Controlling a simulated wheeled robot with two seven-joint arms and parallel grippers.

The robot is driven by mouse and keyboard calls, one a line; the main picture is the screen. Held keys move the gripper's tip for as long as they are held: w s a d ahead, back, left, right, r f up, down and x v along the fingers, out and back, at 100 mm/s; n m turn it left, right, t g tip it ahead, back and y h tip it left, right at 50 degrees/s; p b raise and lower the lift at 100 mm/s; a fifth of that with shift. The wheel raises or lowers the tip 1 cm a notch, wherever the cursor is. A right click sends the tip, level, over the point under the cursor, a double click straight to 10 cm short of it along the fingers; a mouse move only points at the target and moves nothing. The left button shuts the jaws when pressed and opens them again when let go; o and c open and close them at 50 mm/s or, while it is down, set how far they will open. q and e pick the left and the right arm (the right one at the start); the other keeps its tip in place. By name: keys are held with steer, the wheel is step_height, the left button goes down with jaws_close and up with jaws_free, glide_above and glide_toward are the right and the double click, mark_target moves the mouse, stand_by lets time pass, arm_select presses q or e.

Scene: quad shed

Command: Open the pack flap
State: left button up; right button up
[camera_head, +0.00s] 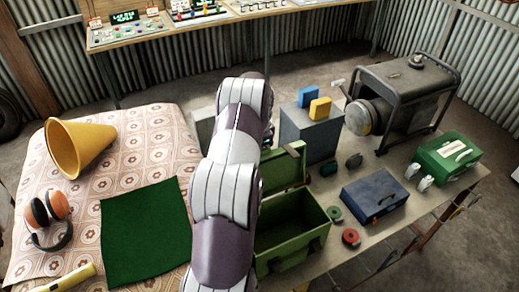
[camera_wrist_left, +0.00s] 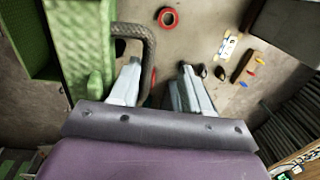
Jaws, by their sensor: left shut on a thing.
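A green box (camera_head: 313,229) stands open on the table in the head view, its inside looking empty. Its green lid or flap (camera_head: 284,174) stands raised at the back, partly hidden by my arm. In the left wrist view a textured green panel (camera_wrist_left: 78,45), which looks like this flap, carries a dark curved handle (camera_wrist_left: 148,36). My left gripper (camera_wrist_left: 160,88) is at the handle, whose lower part passes between the fingers. The fingers are shut on it. In the head view my arm hides this gripper. My right gripper is not in view.
A blue case (camera_head: 373,194), a red roll (camera_head: 351,237) and a green roll (camera_head: 334,214) lie right of the box. A grey box (camera_head: 309,132) and a generator (camera_head: 402,95) stand behind. A green cloth (camera_head: 145,230) and yellow horn (camera_head: 77,147) lie left.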

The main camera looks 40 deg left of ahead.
arm_select(q)
steer(key=shift+a, duration=0.25)
steer(key=shift+d, duration=0.1)
steer(key=shift+w, duration=0.1)
step_height(320, 180, up, 13)
steer(key=d+p, duration=0.1)
steer(key=p, duration=0.2)
steer(key=shift+s+f, duration=0.2)
steer(key=shift+s, duration=0.05)
